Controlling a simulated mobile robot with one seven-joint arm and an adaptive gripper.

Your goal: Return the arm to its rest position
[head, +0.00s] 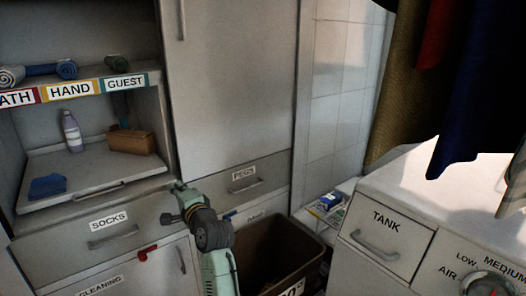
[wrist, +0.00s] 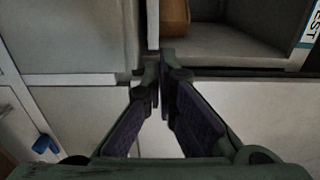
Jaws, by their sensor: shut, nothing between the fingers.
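My gripper (head: 174,203) is in the head view in front of the cabinet, just right of the SOCKS drawer (head: 90,238). My arm rises to it from the bottom edge. In the wrist view, the two dark-padded fingers of my gripper (wrist: 162,68) come together at their tips with nothing between them. Beyond the tips are the cabinet front and the edge of an open shelf. The tips appear clear of the cabinet, though the exact gap is hard to judge.
The open shelf holds a purple-white bottle (head: 72,131), a brown box (head: 131,142) and a blue cloth (head: 47,187). A dark bin (head: 281,252) stands right of my arm. The TANK unit (head: 385,232) is farther right, under hanging clothes (head: 478,90).

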